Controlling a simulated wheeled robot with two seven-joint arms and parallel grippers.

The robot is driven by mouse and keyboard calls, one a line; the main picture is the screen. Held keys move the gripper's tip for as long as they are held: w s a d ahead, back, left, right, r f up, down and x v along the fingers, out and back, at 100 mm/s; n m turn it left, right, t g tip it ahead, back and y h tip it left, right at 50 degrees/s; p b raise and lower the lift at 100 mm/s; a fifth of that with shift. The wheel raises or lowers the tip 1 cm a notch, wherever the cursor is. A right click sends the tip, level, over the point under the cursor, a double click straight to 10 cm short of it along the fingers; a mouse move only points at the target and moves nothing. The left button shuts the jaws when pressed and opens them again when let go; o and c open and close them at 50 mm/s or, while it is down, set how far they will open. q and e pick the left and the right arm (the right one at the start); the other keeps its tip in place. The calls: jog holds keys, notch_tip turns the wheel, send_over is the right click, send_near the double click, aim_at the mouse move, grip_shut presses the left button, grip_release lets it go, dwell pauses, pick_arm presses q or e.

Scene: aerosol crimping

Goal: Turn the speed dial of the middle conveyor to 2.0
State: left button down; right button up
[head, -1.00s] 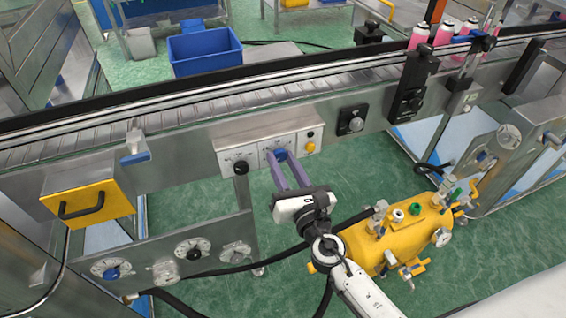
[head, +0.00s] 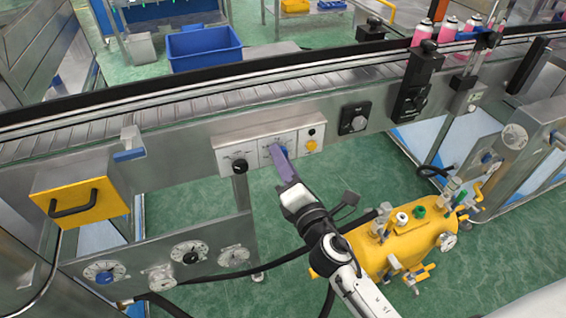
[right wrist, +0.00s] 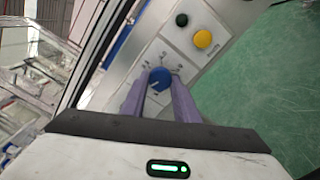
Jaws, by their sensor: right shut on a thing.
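The conveyor's white control panel (head: 258,148) is fixed on the conveyor's near side in the head view. The blue speed dial (right wrist: 159,79) sits in the panel's middle part, with scale marks around it in the right wrist view. In the head view only a bit of the dial (head: 283,151) shows past the fingers. My right gripper (head: 281,158) is shut on the dial, its two purple fingers on either side of it. The scale figures are too small to read. My left gripper is not in view.
A black knob (head: 239,166) is left of the dial, and a yellow button (head: 310,146) is right of it. A yellow tank (head: 400,245) stands below right. A yellow box with a handle (head: 80,200) juts out at left. Pink cans (head: 446,32) stand on the belt.

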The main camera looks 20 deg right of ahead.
jog(key=shift+f+m, duration=0.1)
jog(key=shift+m, duration=0.5)
jog(key=o, duration=1.1)
jog(key=shift+c, duration=0.2)
jog(key=shift+s, duration=0.1)
